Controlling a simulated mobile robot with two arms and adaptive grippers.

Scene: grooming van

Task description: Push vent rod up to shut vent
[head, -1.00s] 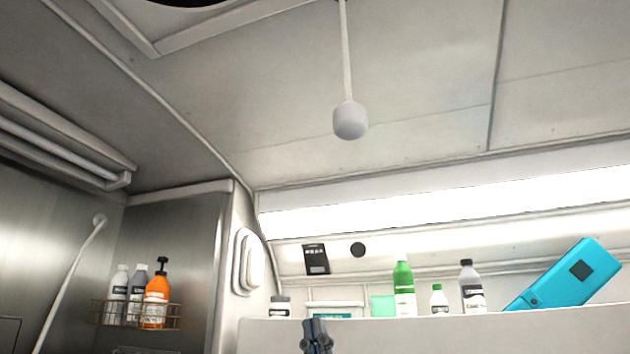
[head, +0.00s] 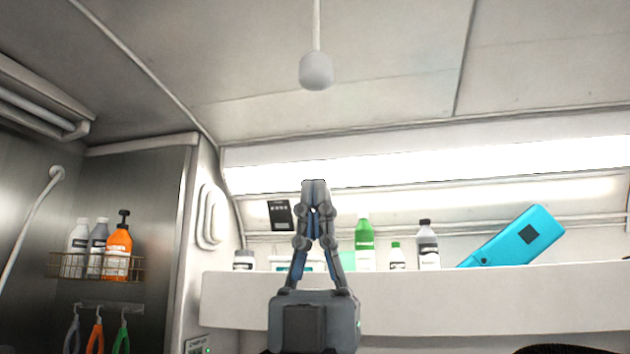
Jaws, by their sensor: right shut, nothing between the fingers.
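The vent rod (head: 316,40) hangs down from the ceiling at the top middle of the head view, with a pale rounded knob (head: 316,71) at its lower end. Its upper end and the vent are out of the frame. My right gripper (head: 314,184) points upward below the knob in the picture, with its fingertips together and nothing between them. A clear gap shows between the fingertips and the knob. My left gripper is not in view.
A white shelf (head: 400,299) behind my gripper carries several bottles and a tilted blue case (head: 515,236). A wire rack (head: 95,267) with bottles hangs at the left, above several hanging tools. The space around the knob is clear.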

